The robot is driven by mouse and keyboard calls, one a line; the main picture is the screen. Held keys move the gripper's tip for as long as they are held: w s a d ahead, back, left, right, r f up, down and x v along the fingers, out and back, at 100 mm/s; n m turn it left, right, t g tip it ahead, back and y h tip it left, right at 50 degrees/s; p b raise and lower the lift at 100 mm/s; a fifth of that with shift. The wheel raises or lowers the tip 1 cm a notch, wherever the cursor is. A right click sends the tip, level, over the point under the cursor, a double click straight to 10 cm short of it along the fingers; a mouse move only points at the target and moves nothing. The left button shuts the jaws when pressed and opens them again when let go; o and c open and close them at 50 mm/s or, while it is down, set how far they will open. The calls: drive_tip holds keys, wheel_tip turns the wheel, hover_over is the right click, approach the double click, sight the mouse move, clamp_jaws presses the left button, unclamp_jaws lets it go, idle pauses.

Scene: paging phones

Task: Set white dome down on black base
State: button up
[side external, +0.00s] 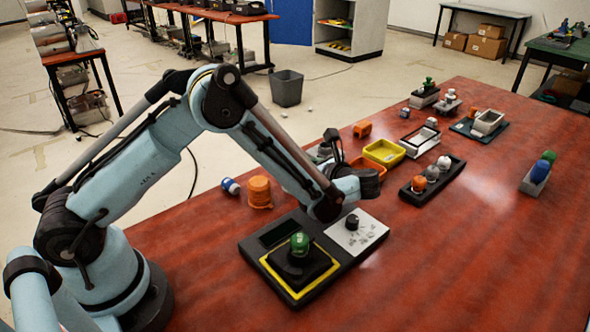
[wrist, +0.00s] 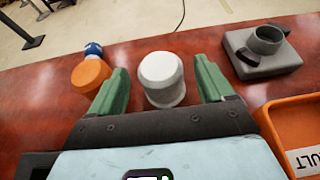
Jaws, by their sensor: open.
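A white dome-topped cylinder (wrist: 161,78) stands upright on the table between the fingers of my gripper (wrist: 160,66) in the wrist view. In the side view my gripper (side external: 328,148) is low over the table behind my wrist, and this white piece is hidden there. A black base (side external: 318,262) inside a yellow border carries a green knob (side external: 299,243) on the near panel. A black tray (side external: 412,196) to the right holds orange, grey and white domes.
An orange cup-like piece (wrist: 90,74) and a blue-and-white piece (wrist: 93,50) are left of my gripper. A grey base with a ring (wrist: 265,52) stands to the right, behind a labelled orange tray (wrist: 285,110). A yellow tray (side external: 384,153) lies beyond. The front-right table is clear.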

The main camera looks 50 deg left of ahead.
drive_tip(key=v, duration=0.9)
drive_tip(key=shift+a+r, duration=0.15)
drive_tip(key=shift+r, duration=0.2)
drive_tip(key=s+a+r+n+t+h, duration=0.2)
drive_tip(key=s+a+r+n+h, duration=0.1)
drive_tip(key=a+r+n+h, duration=0.25)
drive_tip(key=s+d+r+n+t+h, duration=0.1)
drive_tip(key=s+d+n+t+h, duration=0.1)
drive_tip(key=s+n+t+h, duration=0.3)
drive_tip(key=s+n+h, duration=0.3)
drive_tip(key=s+n, duration=0.3)
drive_tip(key=n, duration=0.1)
drive_tip(key=shift+d+r+n, duration=0.1)
drive_tip(key=shift+n, duration=0.15)
